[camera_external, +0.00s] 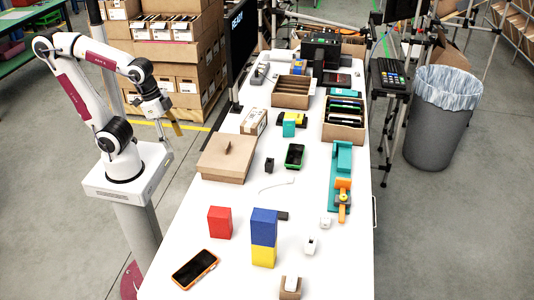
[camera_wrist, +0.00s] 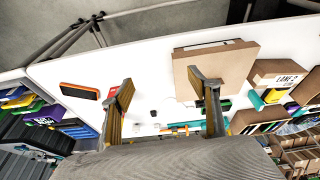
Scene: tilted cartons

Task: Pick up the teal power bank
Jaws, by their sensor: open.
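My gripper (camera_external: 174,124) is open and empty, raised left of the white table; its two fingers also show spread in the wrist view (camera_wrist: 162,86). A small teal block (camera_external: 289,129) stands in front of a yellow-and-black item near the table's middle. A flat teal piece (camera_external: 345,92) lies at the far end of an open carton (camera_external: 343,135) of upright dark slabs. I cannot tell which teal thing is the power bank. In the wrist view a teal item (camera_wrist: 256,101) shows beside a labelled box, partly hidden.
A closed brown carton (camera_external: 226,158) lies at the table's left edge, nearest my arm. Red (camera_external: 220,222), blue (camera_external: 264,222) and yellow blocks stand in front, with an orange-edged phone (camera_external: 195,269). A teal-and-orange fixture (camera_external: 342,175) is at the right. A divided brown tray (camera_external: 293,92) stands farther back.

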